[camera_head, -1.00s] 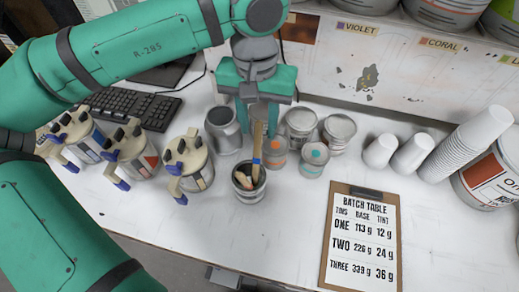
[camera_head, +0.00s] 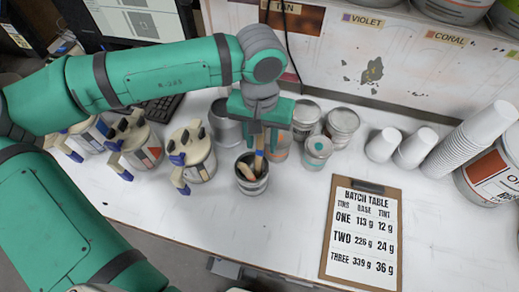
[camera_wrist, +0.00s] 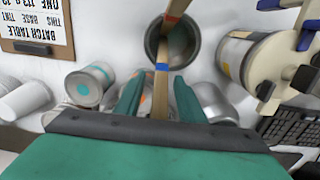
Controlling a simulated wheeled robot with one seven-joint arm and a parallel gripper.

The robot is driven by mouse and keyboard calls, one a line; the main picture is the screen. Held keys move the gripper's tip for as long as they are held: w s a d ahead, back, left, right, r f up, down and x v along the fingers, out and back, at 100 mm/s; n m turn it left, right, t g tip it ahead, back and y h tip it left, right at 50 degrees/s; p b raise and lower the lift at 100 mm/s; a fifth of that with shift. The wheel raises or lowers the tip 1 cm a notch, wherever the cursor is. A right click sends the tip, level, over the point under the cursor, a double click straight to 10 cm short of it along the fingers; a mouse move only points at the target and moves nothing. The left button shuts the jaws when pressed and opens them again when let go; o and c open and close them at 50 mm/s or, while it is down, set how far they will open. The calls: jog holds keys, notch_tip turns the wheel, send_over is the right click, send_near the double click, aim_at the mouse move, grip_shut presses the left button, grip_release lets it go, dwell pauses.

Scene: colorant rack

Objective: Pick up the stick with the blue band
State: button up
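The wooden stick with the blue band (camera_head: 259,162) stands in an open grey tin (camera_head: 252,187), leaning on its rim. In the wrist view the stick (camera_wrist: 160,92) runs up between my fingers, with its blue band just beyond the fingertips. My gripper (camera_wrist: 158,80) is open around the stick, with a visible gap on each side. In the head view my gripper (camera_head: 259,142) is over the tin and partly hides the stick's top. Another wooden stick (camera_head: 246,171) without a visible blue band is in the same tin.
Small tins, one with a teal dot (camera_head: 317,152), stand close behind and right of the tin. A dispenser can (camera_head: 193,152) with blue-tipped levers is to the left. A clipboard (camera_head: 363,232) lies at the right. The bench front is clear.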

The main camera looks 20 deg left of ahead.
grip_shut()
jog(key=shift+r, duration=0.1)
